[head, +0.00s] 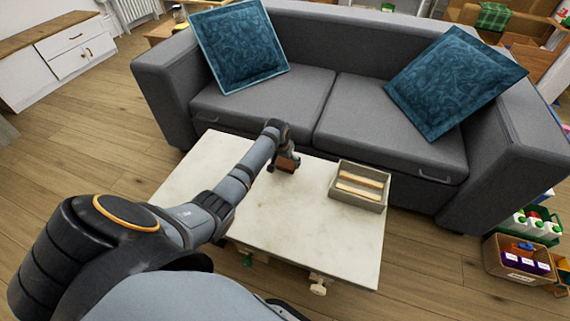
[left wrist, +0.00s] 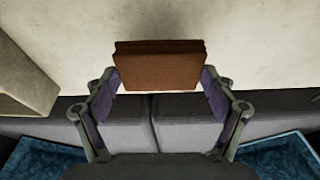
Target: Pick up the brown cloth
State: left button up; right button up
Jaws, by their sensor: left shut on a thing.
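The brown cloth (left wrist: 158,78) is a folded, textured block in the left wrist view, between the two fingers of my left gripper (left wrist: 160,92). The fingers are shut on its two sides. In the head view, the cloth (head: 287,162) shows small at the end of my left arm, over the white table (head: 235,225). My left gripper (head: 284,164) is near the table's back edge. I cannot tell for certain whether the cloth touches the tabletop. My right gripper is not in view.
A grey open box (head: 345,195) with light wooden strips in it stands on the table's right side. A grey sofa (head: 330,90) with two blue cushions is right behind the table. The table's front middle is bare. A crate of items (head: 520,262) sits on the floor at right.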

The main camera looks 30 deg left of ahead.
pick_arm(q)
jog(key=d+r+p, duration=0.1)
jog(key=r, duration=0.1)
jog(key=s+d+r+p, duration=0.1)
jog(key=d+r, duration=0.1)
jog(key=d+r+p, duration=0.1)
jog(key=r, duration=0.1)
jog(key=shift+s+d+r, duration=0.25)
jog(key=shift+s, duration=0.05)
jog(key=s+d+r+p, duration=0.2)
jog(key=s+d+r, duration=0.1)
jog(key=d, duration=0.5)
jog(key=shift+s+d+r, duration=0.15)
jog(key=shift+d+r, duration=0.15)
jog(key=shift+r, duration=0.1)
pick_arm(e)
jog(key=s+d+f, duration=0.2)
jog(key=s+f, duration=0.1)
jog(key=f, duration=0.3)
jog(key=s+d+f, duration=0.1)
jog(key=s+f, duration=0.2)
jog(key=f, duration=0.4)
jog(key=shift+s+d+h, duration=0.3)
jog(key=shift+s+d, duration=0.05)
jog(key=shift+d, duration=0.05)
